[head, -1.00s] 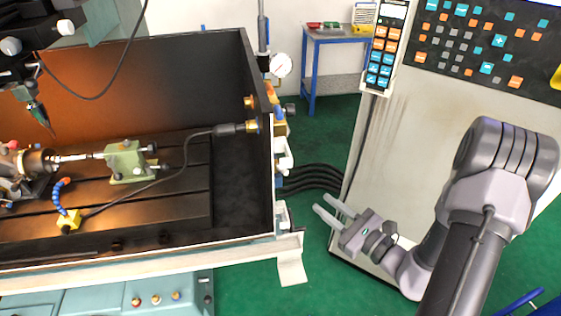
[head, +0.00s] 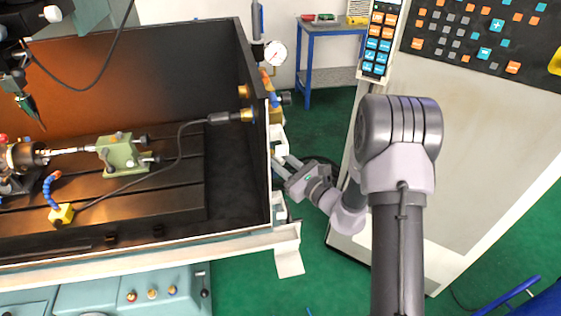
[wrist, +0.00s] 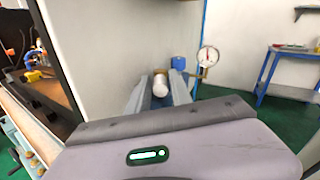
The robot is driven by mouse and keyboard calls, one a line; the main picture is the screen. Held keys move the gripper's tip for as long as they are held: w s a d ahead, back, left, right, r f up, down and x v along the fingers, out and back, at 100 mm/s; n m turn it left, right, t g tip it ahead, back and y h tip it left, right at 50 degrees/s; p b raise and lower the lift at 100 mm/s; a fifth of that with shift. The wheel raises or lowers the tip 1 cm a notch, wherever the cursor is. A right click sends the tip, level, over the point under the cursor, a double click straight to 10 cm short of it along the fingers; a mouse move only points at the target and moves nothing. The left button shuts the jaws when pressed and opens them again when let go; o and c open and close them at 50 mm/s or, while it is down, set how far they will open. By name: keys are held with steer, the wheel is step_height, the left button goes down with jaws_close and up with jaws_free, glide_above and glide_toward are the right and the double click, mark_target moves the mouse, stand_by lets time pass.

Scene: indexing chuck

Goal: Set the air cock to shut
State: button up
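The air fittings stand on the right side of the machine enclosure, with a round white gauge (head: 275,54) at their top. In the wrist view the gauge (wrist: 208,57) is just right of a blue fitting (wrist: 178,63). A white cylindrical part (wrist: 160,86) with a brownish end shows between my fingers. I cannot tell for certain which part is the air cock or how its handle is set. My gripper (wrist: 158,92) is open, its fingers apart on either side of the white part, with no contact visible. In the head view my gripper (head: 280,174) is at the enclosure's right wall, its fingertips partly hidden.
The enclosure wall (head: 262,150) is close to the left of my gripper. A control cabinet (head: 460,140) with a button panel stands to the right. A blue table (head: 332,32) is at the back. Green floor (head: 240,285) lies open in front.

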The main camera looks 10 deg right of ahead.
jaws_close()
steer(key=shift+s+a+m+t+h, duration=0.15)
steer(key=shift+a+m+t+h, duration=0.35)
steer(key=shift+m+h, duration=0.4)
steer(key=shift+m+t+h, duration=0.3)
steer(key=shift+m+h, duration=0.3)
steer(key=shift+h, duration=0.5)
jaws_free()
